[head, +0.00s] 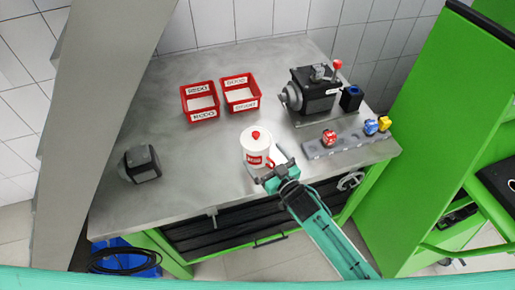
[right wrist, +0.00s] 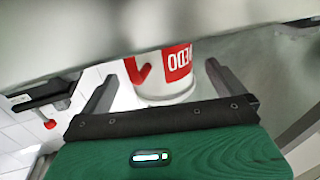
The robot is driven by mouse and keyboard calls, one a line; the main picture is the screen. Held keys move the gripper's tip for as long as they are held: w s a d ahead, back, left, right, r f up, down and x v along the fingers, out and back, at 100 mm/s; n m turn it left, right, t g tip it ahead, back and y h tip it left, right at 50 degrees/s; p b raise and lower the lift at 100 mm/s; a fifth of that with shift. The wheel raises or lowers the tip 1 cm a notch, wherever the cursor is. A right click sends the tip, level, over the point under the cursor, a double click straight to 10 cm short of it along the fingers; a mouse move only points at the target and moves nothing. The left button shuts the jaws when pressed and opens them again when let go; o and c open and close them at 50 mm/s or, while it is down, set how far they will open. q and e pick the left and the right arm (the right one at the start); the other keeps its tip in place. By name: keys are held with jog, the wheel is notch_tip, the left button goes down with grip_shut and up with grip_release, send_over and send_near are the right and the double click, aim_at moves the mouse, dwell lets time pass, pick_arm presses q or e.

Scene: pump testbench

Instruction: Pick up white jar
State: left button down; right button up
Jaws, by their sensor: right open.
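The white jar (head: 254,148) stands upright near the front middle of the grey bench, with a red knob on its lid and a red label. My right gripper (head: 274,172) is open, close to the jar at its lower right. In the right wrist view the jar (right wrist: 165,88) shows its lower part, its red label and a red handle, between the two spread fingers of the gripper (right wrist: 164,84). I cannot tell whether a finger touches it. The jar's top is outside that view. My left gripper is not in view.
Two red bins (head: 200,108) (head: 240,99) stand behind the jar. A dark pump (head: 314,96) and a grey strip (head: 345,146) with coloured parts are to the right. A dark motor-like block (head: 141,164) sits at the left. The bench (head: 195,165) is clear between block and jar.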

jog(key=shift+x, duration=1.35)
jog(key=shift+s, duration=0.1)
jog(key=shift+c, duration=0.2)
jog(key=c, duration=1.1)
jog(key=shift+r, duration=0.1)
jog(key=shift+c, duration=0.2)
jog(key=shift+r, duration=0.1)
